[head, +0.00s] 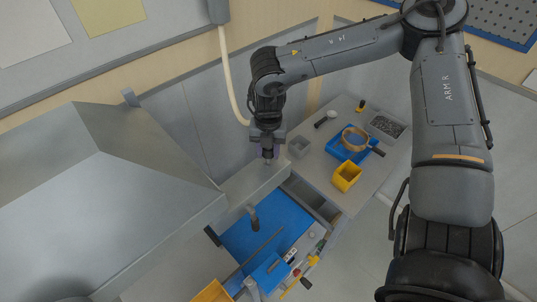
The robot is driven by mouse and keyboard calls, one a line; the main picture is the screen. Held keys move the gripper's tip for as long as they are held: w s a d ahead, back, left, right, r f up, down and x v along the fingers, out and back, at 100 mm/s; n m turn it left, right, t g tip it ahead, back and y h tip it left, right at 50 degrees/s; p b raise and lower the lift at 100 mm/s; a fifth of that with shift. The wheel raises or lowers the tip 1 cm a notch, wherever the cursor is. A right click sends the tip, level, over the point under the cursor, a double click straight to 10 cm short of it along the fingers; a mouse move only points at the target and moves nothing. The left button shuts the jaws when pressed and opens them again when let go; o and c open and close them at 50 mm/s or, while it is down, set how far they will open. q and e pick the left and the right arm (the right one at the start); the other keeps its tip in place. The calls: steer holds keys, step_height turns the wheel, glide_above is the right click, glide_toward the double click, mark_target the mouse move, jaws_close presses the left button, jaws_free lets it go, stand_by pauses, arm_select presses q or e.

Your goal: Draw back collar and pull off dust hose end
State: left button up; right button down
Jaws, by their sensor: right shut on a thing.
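The pale dust hose (231,80) hangs from a grey fitting at the top and curves down behind my right gripper. My right gripper (267,155) points down over the near end of a grey metal box duct (255,182) beside the silo hopper (150,165). It is shut on a small part at the hose end, which looks like the collar. The jaws cover most of that part, and I cannot tell whether the collar is drawn back. My left gripper is not in view.
A blue mat (240,245) with tools lies below. The hopper fills the left.

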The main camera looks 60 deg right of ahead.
steer(key=shift+r+p, duration=1.55)
steer(key=shift+r, duration=1)
